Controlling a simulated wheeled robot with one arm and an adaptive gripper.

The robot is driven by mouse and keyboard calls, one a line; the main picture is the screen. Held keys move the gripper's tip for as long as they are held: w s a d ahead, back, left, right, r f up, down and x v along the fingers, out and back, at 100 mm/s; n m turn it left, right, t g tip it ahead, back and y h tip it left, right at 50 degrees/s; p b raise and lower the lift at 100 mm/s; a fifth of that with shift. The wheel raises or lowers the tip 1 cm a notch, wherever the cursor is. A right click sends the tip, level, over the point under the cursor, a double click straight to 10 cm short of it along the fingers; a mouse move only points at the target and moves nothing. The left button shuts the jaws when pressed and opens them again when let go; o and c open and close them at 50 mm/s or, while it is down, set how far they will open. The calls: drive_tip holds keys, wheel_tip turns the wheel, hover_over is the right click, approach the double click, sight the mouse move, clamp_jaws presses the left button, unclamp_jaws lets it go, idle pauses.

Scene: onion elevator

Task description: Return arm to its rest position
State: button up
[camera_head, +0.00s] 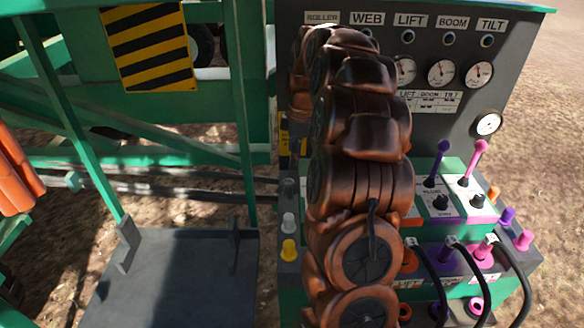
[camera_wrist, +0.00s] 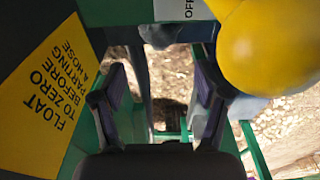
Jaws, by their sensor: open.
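My gripper (camera_wrist: 160,92) shows in the wrist view with its two dark fingers spread apart. Its purple-grey pads face each other with nothing between them, only ground and green frame behind. In the head view my copper-brown arm rises in front of the control panel (camera_head: 452,120) and covers its left part. My gripper cannot be made out in the head view. A large rounded yellow thing (camera_wrist: 268,45) is close to the camera at the upper right of the wrist view, beside the right finger.
A yellow warning sign (camera_wrist: 38,85) is at left in the wrist view. Purple (camera_head: 440,160) and pink levers (camera_head: 474,160) and black hoses (camera_head: 515,265) are right of my arm. Green framework (camera_head: 90,150) and a dark flat plate (camera_head: 170,280) lie left. Bare ground shows beyond the panel.

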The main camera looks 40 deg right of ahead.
drive_tip(key=shift+r, duration=0.5)
